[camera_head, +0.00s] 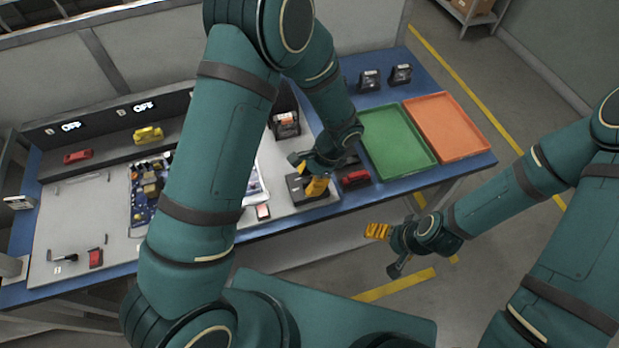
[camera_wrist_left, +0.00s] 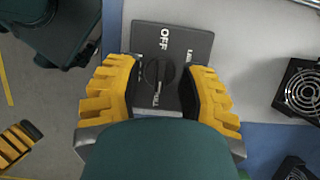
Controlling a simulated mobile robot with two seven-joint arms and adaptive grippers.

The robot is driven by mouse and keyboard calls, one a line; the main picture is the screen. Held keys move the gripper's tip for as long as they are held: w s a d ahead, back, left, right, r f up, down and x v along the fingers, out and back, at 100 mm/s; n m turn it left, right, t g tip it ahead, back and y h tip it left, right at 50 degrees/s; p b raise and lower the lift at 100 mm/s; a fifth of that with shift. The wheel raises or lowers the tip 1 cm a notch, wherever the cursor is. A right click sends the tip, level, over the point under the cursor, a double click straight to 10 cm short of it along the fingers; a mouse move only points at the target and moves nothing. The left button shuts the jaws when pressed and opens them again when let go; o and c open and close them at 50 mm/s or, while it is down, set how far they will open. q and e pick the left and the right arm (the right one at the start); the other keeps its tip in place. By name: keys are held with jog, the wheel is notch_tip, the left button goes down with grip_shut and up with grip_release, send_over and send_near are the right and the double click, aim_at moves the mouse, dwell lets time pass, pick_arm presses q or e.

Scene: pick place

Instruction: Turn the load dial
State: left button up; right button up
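The load dial is a round black knob (camera_wrist_left: 157,74) with a pointer, on a dark square panel (camera_wrist_left: 178,38). The panel carries a white OFF label at the top and other labels around the knob. In the head view the panel (camera_head: 296,189) lies near the front edge of the bench, partly covered by my left gripper (camera_head: 317,186). In the left wrist view my left gripper (camera_wrist_left: 158,85) is open, with one yellow finger on each side of the knob. Contact cannot be made out. My right gripper (camera_head: 378,231) hangs empty in front of the bench; its opening is unclear.
A green tray (camera_head: 405,158) and an orange tray (camera_head: 465,147) lie right of the panel. A red-and-black item (camera_head: 355,178) sits close beside the panel. A fan unit (camera_wrist_left: 301,90) shows in the left wrist view. Two displays (camera_head: 72,126) at the back left read OFF.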

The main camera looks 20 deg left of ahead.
pick_arm(q)
jog(key=v, duration=1.2)
jog(key=shift+s, duration=0.1)
dwell(0.4)
